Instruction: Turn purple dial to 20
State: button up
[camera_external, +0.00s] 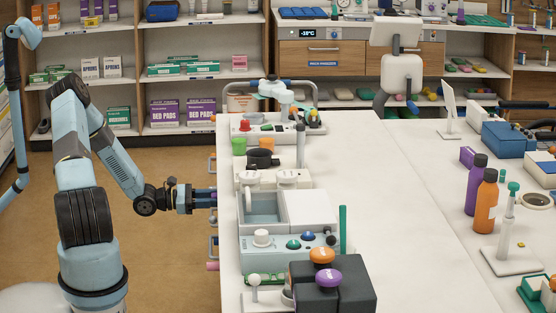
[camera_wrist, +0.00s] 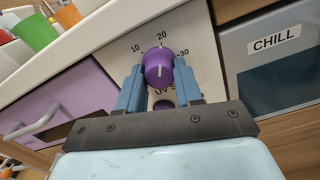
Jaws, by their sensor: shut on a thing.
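The purple dial (camera_wrist: 158,68) sits on a pale panel (camera_wrist: 198,60) marked 10, 20 and 30, seen in the wrist view. A light mark on the dial's face points roughly up, toward the 20. My gripper (camera_wrist: 159,78) has one blue finger on each side of the dial and is shut on it. The lettering below the dial is partly covered by my gripper. In the external view my gripper (camera_external: 210,197) reaches the front side of the white counter (camera_external: 400,220), and the dial is hidden there.
A purple drawer front (camera_wrist: 60,115) with a handle is left of the panel. A grey box front labelled CHILL (camera_wrist: 273,60) is at right. In the external view, a pink knob (camera_external: 212,266) sticks out lower on the counter front. Containers and dark boxes (camera_external: 345,285) crowd the counter's near edge.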

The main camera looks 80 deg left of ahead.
jog(key=o, duration=1)
jog(key=shift+s, duration=0.15)
jog(key=s, duration=1.3)
jog(key=shift+s+f, duration=0.1)
jog(key=shift+s, duration=0.2)
